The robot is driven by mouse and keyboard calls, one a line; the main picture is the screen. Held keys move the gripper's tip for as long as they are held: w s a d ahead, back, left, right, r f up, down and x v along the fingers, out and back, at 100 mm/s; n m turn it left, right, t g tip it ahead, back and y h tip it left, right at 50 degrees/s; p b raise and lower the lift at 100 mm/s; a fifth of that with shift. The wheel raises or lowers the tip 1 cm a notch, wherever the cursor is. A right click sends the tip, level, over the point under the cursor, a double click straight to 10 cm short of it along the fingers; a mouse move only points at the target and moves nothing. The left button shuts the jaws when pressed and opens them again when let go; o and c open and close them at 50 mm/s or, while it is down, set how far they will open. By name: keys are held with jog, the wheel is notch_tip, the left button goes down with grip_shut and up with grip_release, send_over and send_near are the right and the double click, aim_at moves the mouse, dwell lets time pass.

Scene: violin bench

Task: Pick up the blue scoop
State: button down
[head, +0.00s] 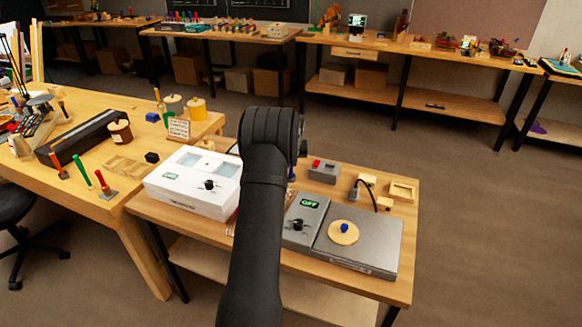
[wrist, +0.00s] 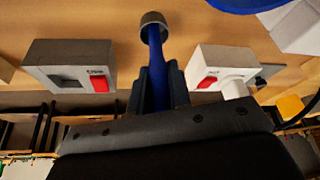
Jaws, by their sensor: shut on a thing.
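The blue scoop (wrist: 157,68) shows in the wrist view as a blue handle with a round, dull metal end at the top. My gripper (wrist: 157,95) is shut on the handle, one finger on each side, with the metal end pointing away from the wrist. I cannot tell whether the scoop touches anything below. In the head view my black arm hides the gripper and nearly all of the scoop; a small blue bit shows at the arm's right edge, but I cannot tell if it is the scoop.
In the wrist view, a grey box (wrist: 68,62) with a red switch lies left and a white box (wrist: 222,62) with a red switch right. A white device (head: 190,198) and a grey device (head: 368,250) flank my arm. A small wooden tray (head: 403,190) is right.

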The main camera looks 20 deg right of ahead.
notch_tip(320, 180, up, 4)
jog(key=shift+s+d+r, duration=0.15)
jog(key=shift+r, duration=0.1)
jog(key=s+d+r, duration=0.5)
jog(key=s+r, duration=0.1)
jog(key=s, duration=0.3)
jog(key=w+a+r+t, duration=0.1)
jog(key=a+r, duration=0.2)
jog(key=a, duration=0.5)
jog(key=w+a+r+t, duration=0.1)
jog(key=a+r, duration=0.2)
jog(key=a, duration=0.5)
notch_tip(320, 180, down, 14)
jog(key=shift+r, duration=0.2)
jog(key=shift+r, duration=0.1)
notch_tip(320, 180, up, 14)
jog(key=shift+f, duration=0.2)
dwell(0.7)
dwell(0.5)
